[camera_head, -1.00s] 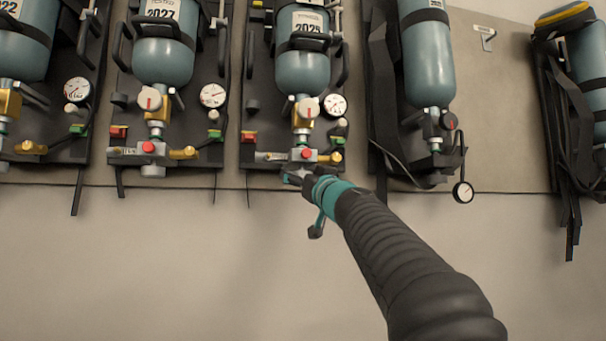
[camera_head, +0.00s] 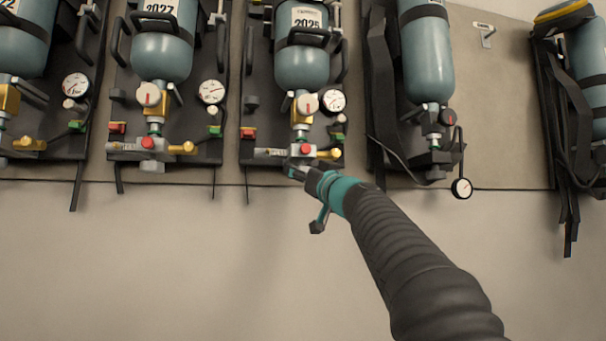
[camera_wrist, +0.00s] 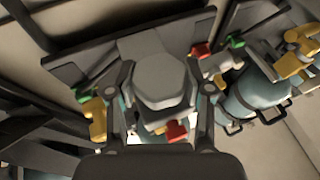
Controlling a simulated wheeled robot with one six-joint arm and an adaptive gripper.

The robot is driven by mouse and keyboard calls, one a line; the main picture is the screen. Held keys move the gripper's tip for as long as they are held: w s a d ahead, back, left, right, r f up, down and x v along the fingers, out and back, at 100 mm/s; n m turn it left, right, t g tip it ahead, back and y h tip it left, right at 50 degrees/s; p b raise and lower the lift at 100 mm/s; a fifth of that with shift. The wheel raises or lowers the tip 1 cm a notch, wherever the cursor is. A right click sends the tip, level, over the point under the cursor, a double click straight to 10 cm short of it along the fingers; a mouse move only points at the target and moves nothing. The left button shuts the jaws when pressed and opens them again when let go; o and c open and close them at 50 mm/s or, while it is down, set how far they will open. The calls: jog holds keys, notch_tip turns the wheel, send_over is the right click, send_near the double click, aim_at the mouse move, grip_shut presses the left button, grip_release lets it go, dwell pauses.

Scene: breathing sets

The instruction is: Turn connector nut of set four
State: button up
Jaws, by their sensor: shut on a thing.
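The breathing set marked 2025 (camera_head: 303,65) hangs on the wall panel, with its bottle, gauge and red-knobbed valve block. My gripper (camera_head: 297,172) is at the underside of that block, reaching up from below. In the wrist view, a large grey hexagonal nut (camera_wrist: 160,82) sits between the two fingers of my gripper (camera_wrist: 163,95), which are shut on its sides. The nut is mostly hidden by my gripper in the head view. A red knob (camera_wrist: 177,131) shows just beyond the nut in the wrist view.
The set marked 2027 (camera_head: 162,60) hangs to the left, with a similar grey nut (camera_head: 152,165) under its block. To the right hangs a set with a dangling gauge (camera_head: 461,188). The wall below (camera_head: 130,270) is clear.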

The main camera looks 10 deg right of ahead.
jog(key=n+g+y, duration=0.1)
jog(key=y, duration=0.1)
jog(key=n+g+y, duration=0.2)
jog(key=y, duration=0.1)
jog(key=shift+w+y, duration=0.15)
jog(key=shift+y, duration=0.15)
jog(key=n+g+y+p, duration=0.2)
jog(key=n+g+y, duration=0.1)
jog(key=g+y, duration=0.1)
jog(key=shift+r, duration=0.15)
jog(key=n+g+y+p, duration=0.1)
jog(key=g+p, duration=0.1)
jog(key=n+g+y+p, duration=0.2)
jog(key=g, duration=0.1)
jog(key=shift+r, duration=0.15)
jog(key=n+g+y+p, duration=0.1)
jog(key=n+g+p, duration=0.1)
jog(key=g, duration=0.1)
jog(key=shift+p, duration=0.4)
jog(key=shift+f+g, duration=0.25)
jog(key=shift+g, duration=0.15)
jog(key=o, duration=1.2)
